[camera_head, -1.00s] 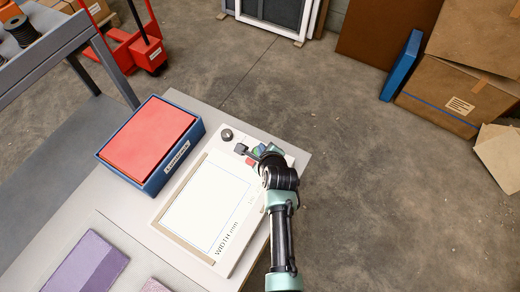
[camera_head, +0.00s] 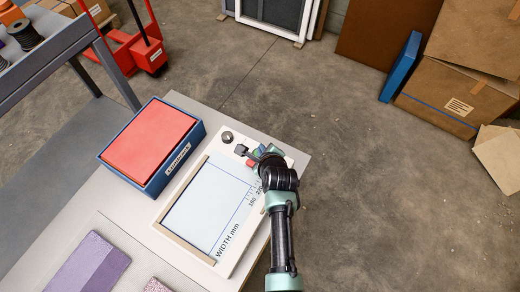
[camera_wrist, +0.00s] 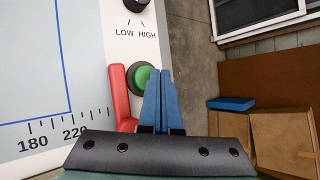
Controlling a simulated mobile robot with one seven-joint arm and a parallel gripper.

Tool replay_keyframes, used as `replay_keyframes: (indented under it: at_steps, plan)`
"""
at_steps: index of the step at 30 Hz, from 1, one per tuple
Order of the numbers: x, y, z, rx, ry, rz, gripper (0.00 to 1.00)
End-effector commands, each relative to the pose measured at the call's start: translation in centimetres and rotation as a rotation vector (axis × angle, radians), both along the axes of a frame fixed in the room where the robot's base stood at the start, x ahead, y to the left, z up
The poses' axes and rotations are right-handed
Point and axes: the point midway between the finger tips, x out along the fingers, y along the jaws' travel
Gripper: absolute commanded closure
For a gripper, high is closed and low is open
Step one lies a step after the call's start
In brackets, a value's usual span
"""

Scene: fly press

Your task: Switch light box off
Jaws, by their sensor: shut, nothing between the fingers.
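The light box (camera_head: 208,203) lies on the table in the head view. Its panel is a dull blue-grey with a blue line and the words "WIDTH mm"; the panel also fills the left of the wrist view (camera_wrist: 30,70). A green round button (camera_wrist: 140,77) in a dark ring sits at its right edge. An upright red piece (camera_wrist: 120,98) stands just left of the button. My gripper (camera_wrist: 159,74) is shut and empty, its blue fingers over the right part of the button. Whether they touch it, I cannot tell. In the head view my gripper (camera_head: 264,152) is at the box's far right end.
A black knob (camera_wrist: 136,4) marked LOW and HIGH lies beyond the button. A blue box with a red top (camera_head: 150,142) stands left of the light box. Purple blocks (camera_head: 88,262) lie nearer. The floor right of the table is clear.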

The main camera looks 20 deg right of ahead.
Motion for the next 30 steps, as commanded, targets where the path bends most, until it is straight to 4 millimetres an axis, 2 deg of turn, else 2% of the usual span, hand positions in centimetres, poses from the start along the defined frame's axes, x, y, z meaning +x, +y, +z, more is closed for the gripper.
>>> replay_keyframes:
  at_steps: [11,27,30]
  plan:
    - [0.0,0.0,0.6,0.0,-0.001,0.0,1.0]
    - [0.0,0.0,5.9,0.0,-0.001,0.0,1.0]
    - [0.0,0.0,6.2,0.0,0.0,0.0,1.0]
